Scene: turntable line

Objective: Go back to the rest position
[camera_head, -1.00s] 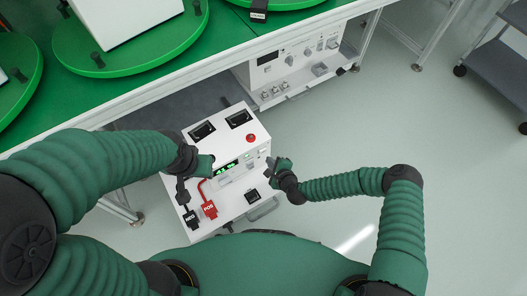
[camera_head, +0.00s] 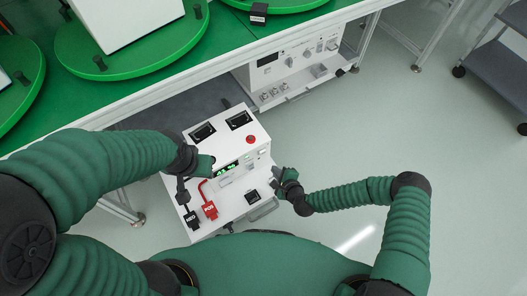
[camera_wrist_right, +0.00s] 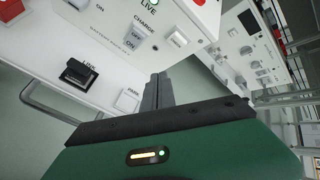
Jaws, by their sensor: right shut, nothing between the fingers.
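My right gripper (camera_head: 276,173) is at the right side of a white test unit, shut and empty. In the right wrist view its two fingers (camera_wrist_right: 156,92) lie together in front of the unit's white panel. My left gripper (camera_head: 210,162) is over the left part of the unit, close to its front face; its fingers are too small and partly hidden to tell open from shut. The white unit (camera_head: 262,132) has a green lit display (camera_head: 229,167), a red button (camera_head: 250,139) and two dark gauges on top. Its panel shows in the right wrist view (camera_wrist_right: 110,55).
A red POS plug (camera_head: 210,210) and a black NEG plug (camera_head: 191,218) sit at the unit's lower front. A green table (camera_head: 232,45) with round green turntables (camera_head: 130,66) runs behind. A second white unit (camera_head: 297,65) stands under it.

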